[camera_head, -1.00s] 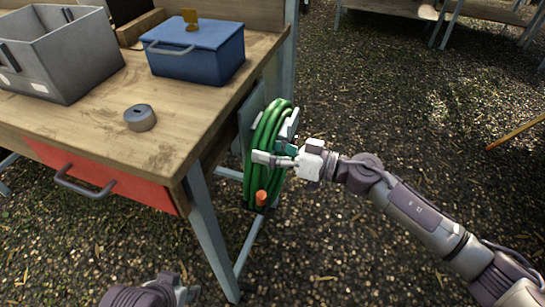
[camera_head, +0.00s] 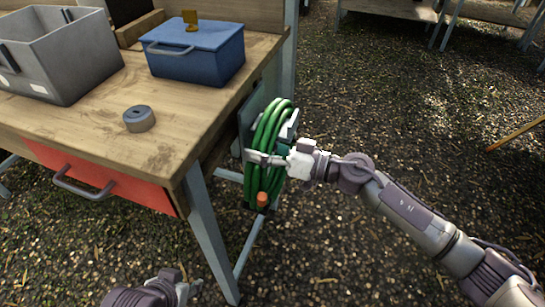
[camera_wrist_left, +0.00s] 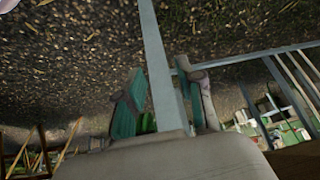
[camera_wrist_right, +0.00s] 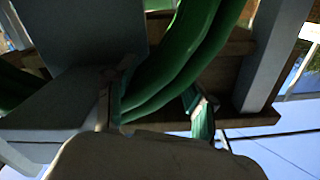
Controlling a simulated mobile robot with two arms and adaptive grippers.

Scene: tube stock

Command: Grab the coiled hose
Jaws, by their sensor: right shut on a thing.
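The coiled green hose (camera_head: 268,130) hangs at the right end of the workbench, against a grey plate, with an orange nozzle at its bottom. My right gripper (camera_head: 275,152) reaches in from the right and is shut on the hose. In the right wrist view, several strands of the hose (camera_wrist_right: 175,70) pass between the two fingers of the right gripper (camera_wrist_right: 155,112). My left gripper (camera_head: 187,291) is low at the bottom edge, in front of the bench and empty. Its fingers stand apart in the left wrist view (camera_wrist_left: 168,105).
The wooden workbench (camera_head: 165,95) carries a grey bin (camera_head: 75,60), a blue lidded box (camera_head: 200,58) and a grey tape roll (camera_head: 139,119). A red drawer (camera_head: 120,188) is under its front. A bench leg (camera_head: 212,235) stands near my left gripper. Open gravel lies to the right.

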